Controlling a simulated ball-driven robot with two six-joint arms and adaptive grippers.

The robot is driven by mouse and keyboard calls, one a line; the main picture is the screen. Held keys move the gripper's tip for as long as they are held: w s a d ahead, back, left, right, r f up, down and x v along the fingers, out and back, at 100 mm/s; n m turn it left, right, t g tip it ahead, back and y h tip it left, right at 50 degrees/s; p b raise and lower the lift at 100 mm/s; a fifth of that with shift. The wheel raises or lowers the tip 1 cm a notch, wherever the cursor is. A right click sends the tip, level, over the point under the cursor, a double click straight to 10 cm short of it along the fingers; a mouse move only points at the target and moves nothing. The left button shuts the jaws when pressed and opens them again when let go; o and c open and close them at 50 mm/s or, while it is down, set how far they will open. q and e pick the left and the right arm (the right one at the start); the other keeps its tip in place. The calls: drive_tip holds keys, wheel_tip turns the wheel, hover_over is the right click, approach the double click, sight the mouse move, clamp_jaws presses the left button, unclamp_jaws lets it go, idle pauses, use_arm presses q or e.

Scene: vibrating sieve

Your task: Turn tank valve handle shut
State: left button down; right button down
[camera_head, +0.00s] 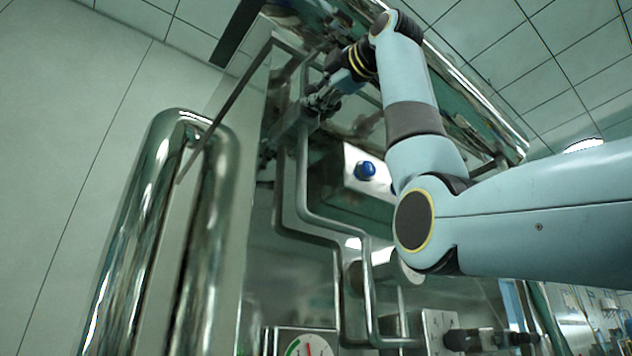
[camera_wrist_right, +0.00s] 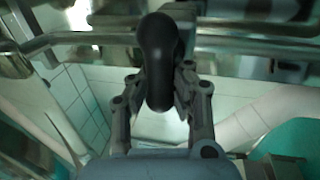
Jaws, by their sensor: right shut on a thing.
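The tank valve handle (camera_wrist_right: 160,62) is black with a rounded end and stands upright between the fingers in the right wrist view. My right gripper (camera_wrist_right: 160,95) is shut on it, with one finger on each side. In the head view my right gripper (camera_head: 318,101) is high up, at the pipework near the top of the steel equipment. There the handle cannot be made out clearly among the fingers and pipes. My left gripper is not in view.
Thin bent pipes (camera_head: 302,185) run down below my right gripper. A blue knob (camera_head: 365,170) sits on a pale panel close to my right arm. A thick polished pipe loop (camera_head: 140,235) stands at the left. A round gauge (camera_head: 308,346) is at the bottom.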

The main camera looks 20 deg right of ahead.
drive_tip(key=shift+w+f, duration=0.15)
drive_tip(key=shift+f, duration=0.15)
drive_tip(key=c, duration=1.2)
unclamp_jaws()
drive_tip(key=shift+s+r, duration=0.15)
drive_tip(key=shift+s, duration=0.1)
drive_tip(key=shift+o, duration=0.3)
drive_tip(key=shift+r, duration=0.1)
drive_tip(key=v, duration=1.2)
drive_tip(key=shift+w+a, duration=0.1)
